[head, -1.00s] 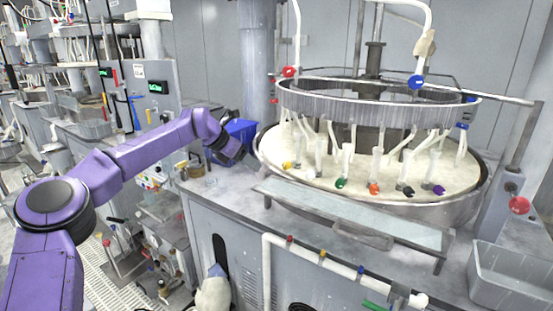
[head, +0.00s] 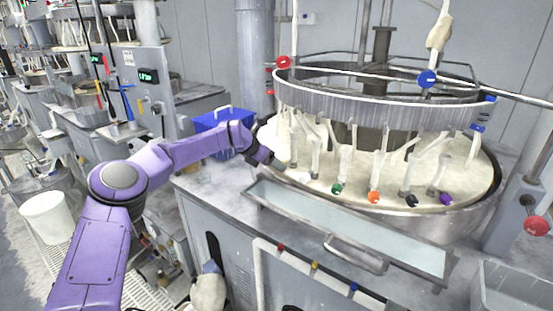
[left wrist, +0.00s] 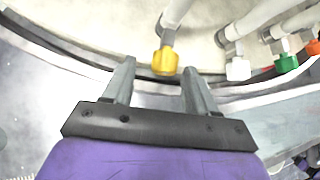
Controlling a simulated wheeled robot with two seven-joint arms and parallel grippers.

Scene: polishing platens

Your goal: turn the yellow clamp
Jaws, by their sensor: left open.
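The yellow clamp (left wrist: 165,60) is at the lower end of a white tube in the left wrist view, over the rim of the cream platen. My left gripper (left wrist: 157,75) is open, with its two fingers apart and the yellow clamp just beyond and between the fingertips; no contact is clear. In the head view my left gripper (head: 270,163) is at the left rim of the round platen (head: 300,190) and hides the yellow clamp. My right gripper is not in view.
White (left wrist: 238,69), green (left wrist: 286,64) and orange (left wrist: 313,47) clamps hang to the right of the yellow one. In the head view, a pale trough (head: 345,232) runs along the platen's front. A blue bin (head: 212,120) stands behind my left arm.

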